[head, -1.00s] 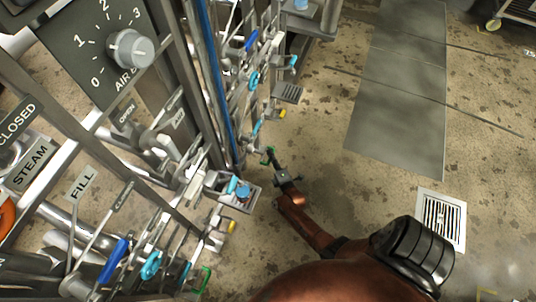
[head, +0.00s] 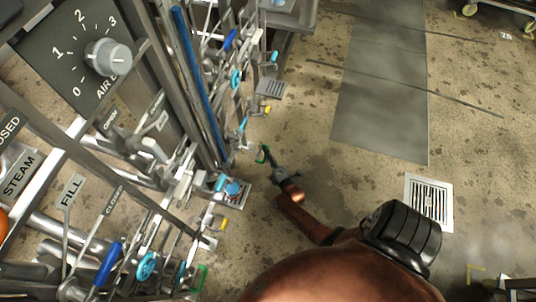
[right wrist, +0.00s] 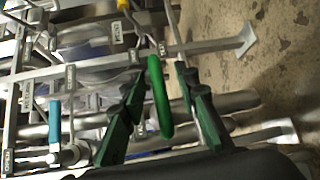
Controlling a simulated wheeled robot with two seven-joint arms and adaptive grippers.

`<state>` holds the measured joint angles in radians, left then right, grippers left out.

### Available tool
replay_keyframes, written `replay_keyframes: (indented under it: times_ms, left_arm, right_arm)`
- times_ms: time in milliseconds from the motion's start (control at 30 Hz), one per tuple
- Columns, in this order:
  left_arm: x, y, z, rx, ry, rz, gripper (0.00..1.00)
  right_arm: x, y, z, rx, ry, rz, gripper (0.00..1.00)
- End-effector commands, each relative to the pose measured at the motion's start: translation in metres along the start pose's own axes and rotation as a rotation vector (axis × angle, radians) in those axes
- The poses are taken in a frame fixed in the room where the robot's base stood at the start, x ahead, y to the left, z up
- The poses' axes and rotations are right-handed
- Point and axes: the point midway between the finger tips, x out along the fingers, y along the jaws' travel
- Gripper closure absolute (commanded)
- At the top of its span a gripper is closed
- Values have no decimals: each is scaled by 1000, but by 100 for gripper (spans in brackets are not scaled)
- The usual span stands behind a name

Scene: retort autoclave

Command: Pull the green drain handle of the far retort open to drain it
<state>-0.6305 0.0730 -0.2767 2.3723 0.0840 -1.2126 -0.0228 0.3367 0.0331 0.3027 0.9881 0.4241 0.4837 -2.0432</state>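The far retort's green drain handle (head: 262,153) shows in the head view at the low right edge of the pipework. In the right wrist view the green handle (right wrist: 158,95) is an upright bar between my two dark green fingers. My right gripper (right wrist: 161,77) is open around it, with a gap showing on each side. The left fingertip is closer to the handle than the right one. In the head view my right gripper (head: 270,165) reaches the handle from the lower right. My left gripper is not in view.
A second green handle (head: 201,279) sits on the nearer pipework. Blue and yellow valve handles, pipes and label plates crowd the left. A dial (head: 108,57) is at upper left. The floor to the right is open, with a drain grate (head: 429,203).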

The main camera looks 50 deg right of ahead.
Motion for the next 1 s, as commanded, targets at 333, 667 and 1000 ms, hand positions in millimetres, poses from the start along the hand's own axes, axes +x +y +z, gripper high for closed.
replay_keyframes:
  times_ms: [333,667,1000]
  left_arm:
    - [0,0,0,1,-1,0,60]
    - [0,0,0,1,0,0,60]
    - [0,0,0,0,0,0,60]
  right_arm:
    - [-26,-1,0,1,-1,-2,71]
    - [-71,-1,1,0,-2,-1,71]
    - [-76,0,1,0,-1,0,71]
